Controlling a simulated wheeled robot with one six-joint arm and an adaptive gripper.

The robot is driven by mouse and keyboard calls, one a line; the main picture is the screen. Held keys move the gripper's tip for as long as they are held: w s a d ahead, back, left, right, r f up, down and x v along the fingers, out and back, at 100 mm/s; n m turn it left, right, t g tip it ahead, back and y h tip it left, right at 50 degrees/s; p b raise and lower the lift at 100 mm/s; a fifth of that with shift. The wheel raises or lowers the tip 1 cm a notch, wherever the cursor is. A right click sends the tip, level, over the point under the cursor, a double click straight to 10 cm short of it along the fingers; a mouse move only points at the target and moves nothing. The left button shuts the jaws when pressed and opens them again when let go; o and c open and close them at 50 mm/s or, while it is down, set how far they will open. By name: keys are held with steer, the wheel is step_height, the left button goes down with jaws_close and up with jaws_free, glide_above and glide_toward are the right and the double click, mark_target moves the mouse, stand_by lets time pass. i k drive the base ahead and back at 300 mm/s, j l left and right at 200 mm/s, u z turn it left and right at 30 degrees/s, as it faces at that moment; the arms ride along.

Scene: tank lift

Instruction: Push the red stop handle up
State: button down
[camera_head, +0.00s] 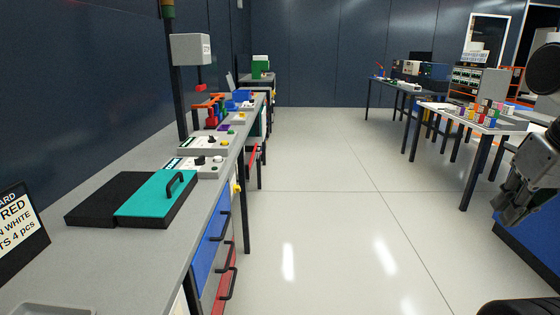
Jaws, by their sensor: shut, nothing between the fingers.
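A small red handle-like part (200,87) hangs just below a grey box (191,49) on a dark post, at the left above the long workbench; it looks like the stop handle, but it is small in this view. My gripper (508,208) is at the far right edge, pointing down, shut and empty. It is far from the red part, across the open floor. Part of my arm is cut off by the frame edge.
The long grey workbench (85,262) runs along the left, with control panels (197,166), a teal lid with a black handle (155,196) and drawers with protruding handles (215,240). Tables (440,107) stand at the right back. The middle floor (320,210) is clear.

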mark_target(202, 86)
steer(key=i+l, duration=0.1)
steer(key=i, duration=1.8)
steer(key=i+u, duration=0.35)
steer(key=i+l+u, duration=0.2)
steer(key=i+u, duration=0.15)
steer(key=i, duration=0.15)
steer(key=i+l+u, duration=0.35)
steer(key=i+j, duration=0.05)
